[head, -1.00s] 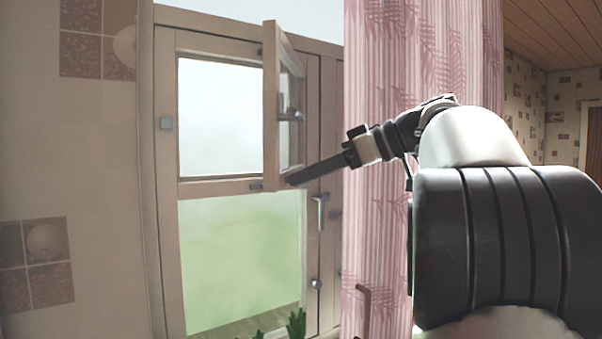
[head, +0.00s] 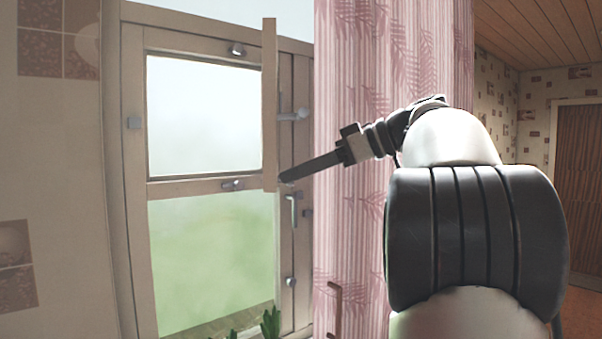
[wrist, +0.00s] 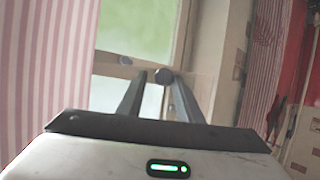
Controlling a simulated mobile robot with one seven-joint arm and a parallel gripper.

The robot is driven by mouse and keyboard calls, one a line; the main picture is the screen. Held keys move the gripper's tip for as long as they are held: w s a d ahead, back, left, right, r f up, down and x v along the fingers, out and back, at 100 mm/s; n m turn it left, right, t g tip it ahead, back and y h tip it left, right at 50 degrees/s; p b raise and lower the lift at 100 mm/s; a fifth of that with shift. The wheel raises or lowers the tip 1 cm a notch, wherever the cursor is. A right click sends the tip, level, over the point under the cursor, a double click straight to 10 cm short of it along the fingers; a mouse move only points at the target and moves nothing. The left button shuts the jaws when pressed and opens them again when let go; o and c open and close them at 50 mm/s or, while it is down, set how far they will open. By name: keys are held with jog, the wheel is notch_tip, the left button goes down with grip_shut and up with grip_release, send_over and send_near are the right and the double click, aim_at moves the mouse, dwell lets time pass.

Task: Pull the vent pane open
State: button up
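The vent pane (head: 269,105) is the small upper sash of the wooden window. In the head view it stands swung out from its opening and shows almost edge-on. The pane cannot be made out clearly in the wrist view.
The fixed window frame (head: 133,150) surrounds the vent opening and the green lower pane (head: 210,260). A pink curtain (head: 345,230) hangs right of the window, behind my arm. Plants (head: 270,322) stand at the sill. A brown door (head: 578,170) is far right.

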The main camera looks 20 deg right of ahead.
jog(key=shift+o, duration=1.2)
jog(key=shift+w+d+f, duration=0.1)
jog(key=shift+w+d, duration=0.05)
jog(key=shift+w, duration=0.15)
jog(key=p+v, duration=0.3)
jog(key=v, duration=1.4)
jog(key=shift+s+p, duration=0.2)
jog(key=shift+p, duration=0.1)
